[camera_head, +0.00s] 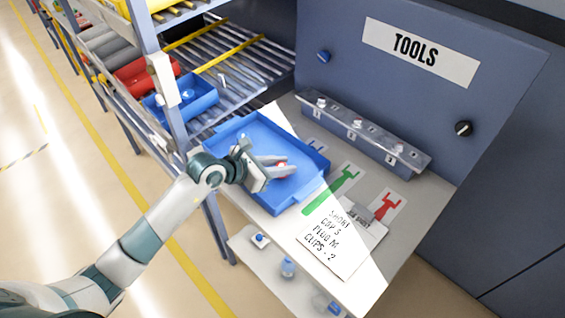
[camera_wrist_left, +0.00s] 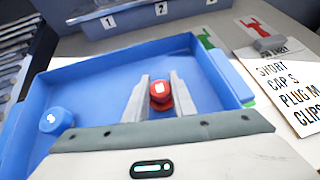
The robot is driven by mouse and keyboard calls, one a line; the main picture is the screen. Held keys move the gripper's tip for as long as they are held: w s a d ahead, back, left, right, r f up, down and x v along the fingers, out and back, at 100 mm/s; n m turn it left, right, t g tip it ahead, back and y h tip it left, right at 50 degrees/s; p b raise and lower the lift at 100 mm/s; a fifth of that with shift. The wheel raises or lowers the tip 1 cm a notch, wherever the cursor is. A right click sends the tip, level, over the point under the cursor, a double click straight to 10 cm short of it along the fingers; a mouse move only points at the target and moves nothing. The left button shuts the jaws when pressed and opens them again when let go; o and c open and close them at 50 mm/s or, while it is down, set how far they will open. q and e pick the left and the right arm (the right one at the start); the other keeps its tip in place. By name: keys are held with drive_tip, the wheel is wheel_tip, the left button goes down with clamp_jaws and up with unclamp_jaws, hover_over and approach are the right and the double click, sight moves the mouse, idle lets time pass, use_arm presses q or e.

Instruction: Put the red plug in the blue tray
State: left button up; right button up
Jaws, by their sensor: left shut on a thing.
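The blue tray (camera_head: 309,153) lies on the workbench. It also fills much of the left wrist view (camera_wrist_left: 93,68). My left gripper (camera_head: 283,168) is over the tray, its fingers shut on the red plug (camera_wrist_left: 160,92). The plug shows as a small red spot between the fingers in the head view (camera_head: 282,166). In the left wrist view the plug appears within the tray's outline; I cannot tell whether it touches the tray floor. A blue cap with a white mark (camera_wrist_left: 57,120) sits in the tray's left part. My right gripper is not seen.
A numbered metal rack (camera_head: 360,132) stands behind the tray. A handwritten card (camera_head: 340,240) lies to its right, near green and red tool outlines. A shelf with a red bin (camera_head: 146,80) and a smaller blue bin (camera_head: 182,103) is at the left. Small blue items sit on a lower ledge (camera_head: 265,262).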

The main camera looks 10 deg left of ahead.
use_arm(q)
drive_tip(key=shift+f, duration=0.2)
drive_tip(key=o, duration=1)
drive_tip(key=shift+r, duration=0.2)
drive_tip(key=shift+s+a+r, duration=0.2)
drive_tip(key=shift+s+a, duration=0.15)
drive_tip(key=b+v, duration=0.3)
drive_tip(key=v, duration=0.6)
drive_tip(key=shift+s+a, duration=0.1)
drive_tip(key=shift+s, duration=0.05)
drive_tip(key=shift+v, duration=0.8)
drive_tip(key=shift+r, duration=0.2)
